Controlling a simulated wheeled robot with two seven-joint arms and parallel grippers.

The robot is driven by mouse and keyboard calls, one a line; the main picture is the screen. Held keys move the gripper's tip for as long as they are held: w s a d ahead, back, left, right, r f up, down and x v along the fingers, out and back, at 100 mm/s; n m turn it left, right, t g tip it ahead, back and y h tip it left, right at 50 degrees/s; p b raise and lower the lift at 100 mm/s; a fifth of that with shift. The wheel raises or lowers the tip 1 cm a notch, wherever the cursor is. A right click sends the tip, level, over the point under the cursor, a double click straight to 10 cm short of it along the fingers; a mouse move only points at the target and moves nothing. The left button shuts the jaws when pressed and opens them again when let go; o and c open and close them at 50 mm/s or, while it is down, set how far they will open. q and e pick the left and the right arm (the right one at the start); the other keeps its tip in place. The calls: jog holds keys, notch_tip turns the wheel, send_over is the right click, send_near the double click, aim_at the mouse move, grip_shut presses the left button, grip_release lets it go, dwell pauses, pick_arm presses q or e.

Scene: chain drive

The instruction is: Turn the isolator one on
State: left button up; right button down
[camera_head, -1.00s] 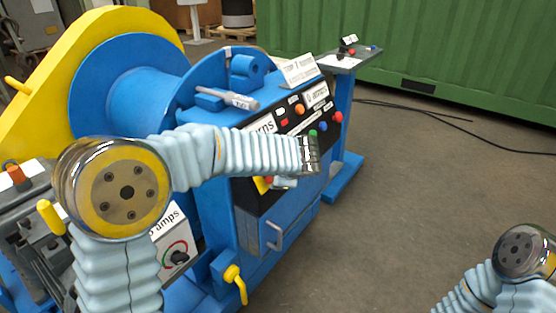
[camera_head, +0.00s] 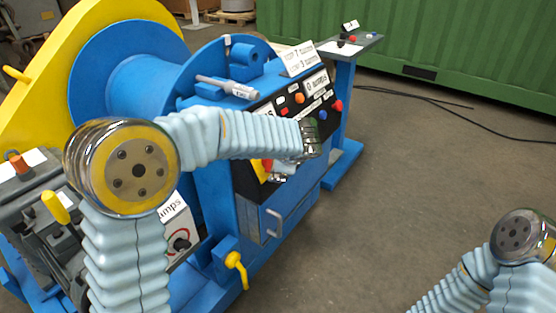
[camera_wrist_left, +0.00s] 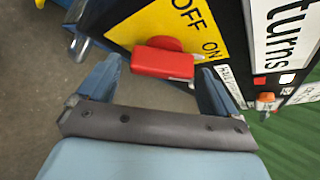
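The isolator is a red handle (camera_wrist_left: 165,63) on a yellow plate (camera_wrist_left: 155,28) marked OFF and ON, seen close in the left wrist view. The handle lies roughly crosswise in that picture, with ON to its upper right. My left gripper (camera_wrist_left: 160,84) is open, with one finger on each side of the handle and apart from it. In the head view, the left gripper (camera_head: 286,171) is at the panel's lower left, partly covering the yellow plate (camera_head: 261,172). My right arm shows at the lower right; its gripper is out of view.
The black control panel (camera_head: 243,183) carries several buttons, including an orange one (camera_head: 299,98) and a red one (camera_head: 338,106), near my left wrist. A grey handle (camera_head: 274,222) sticks out from the blue cabinet below. The floor to the right is clear apart from a black cable.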

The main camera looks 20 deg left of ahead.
pick_arm(q)
jog(key=v, duration=1.4)
jog(key=shift+w+f, duration=0.1)
jog(key=s+d+f+n+g+h, duration=0.1)
jog(key=s+f+n+g+h, duration=0.1)
jog(key=f, duration=0.9)
jog(key=s+d+f+n+g+h, duration=0.1)
jog(key=s+f+g+h, duration=0.1)
jog(key=f, duration=0.8)
jog(key=s+d+f+n+g+h, duration=0.2)
jog(key=s+f, duration=0.1)
jog(key=f, duration=0.8)
jog(key=s+a+f+n+h, duration=0.3)
jog(key=s+f+n, duration=0.9)
jog(key=f, duration=0.4)
jog(key=shift+s+n+g, duration=0.3)
jog(key=shift+s, duration=0.6)
